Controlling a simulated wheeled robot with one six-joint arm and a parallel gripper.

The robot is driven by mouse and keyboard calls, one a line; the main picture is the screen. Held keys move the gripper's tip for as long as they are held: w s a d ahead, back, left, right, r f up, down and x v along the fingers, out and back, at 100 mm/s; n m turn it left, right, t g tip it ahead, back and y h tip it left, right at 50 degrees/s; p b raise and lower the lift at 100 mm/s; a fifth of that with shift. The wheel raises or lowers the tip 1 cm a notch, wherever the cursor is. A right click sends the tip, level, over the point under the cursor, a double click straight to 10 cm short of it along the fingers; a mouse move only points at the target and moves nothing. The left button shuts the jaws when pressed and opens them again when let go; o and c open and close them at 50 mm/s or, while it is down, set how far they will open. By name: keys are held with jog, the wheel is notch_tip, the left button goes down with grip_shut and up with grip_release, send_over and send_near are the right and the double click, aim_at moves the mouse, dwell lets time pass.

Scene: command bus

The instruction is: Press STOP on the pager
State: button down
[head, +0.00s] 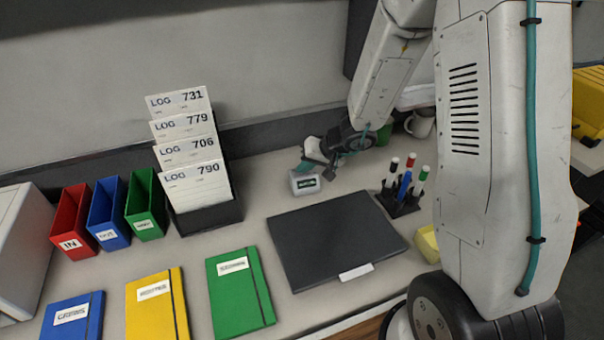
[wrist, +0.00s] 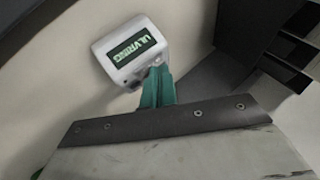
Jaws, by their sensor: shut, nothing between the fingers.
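The pager (head: 305,183) is a small pale box with a dark screen, lying on the counter behind the dark flat panel. In the wrist view the pager (wrist: 132,50) shows green lettering on its screen, upside down or tilted, hard to read. My gripper (head: 310,165) is just above and behind the pager in the head view. In the wrist view the green fingertips (wrist: 157,84) are together, with nothing between them, at the pager's edge. Whether they touch it I cannot tell. The fingertips hide part of that edge, and I cannot make out a STOP label.
A dark flat panel (head: 335,238) lies in front of the pager. A log holder (head: 208,216) stands to the left, a pen holder (head: 401,203) with several markers to the right. Red (head: 72,222), blue (head: 107,214) and green (head: 145,205) bins stand further left. Bare counter surrounds the pager.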

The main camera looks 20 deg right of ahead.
dwell(0.4)
jog(key=shift+w+r, duration=0.1)
jog(key=shift+r, duration=0.6)
jog(key=shift+w+r, duration=0.2)
jog(key=shift+r, duration=1.05)
jog(key=shift+w+r, duration=0.2)
jog(key=shift+r, duration=1)
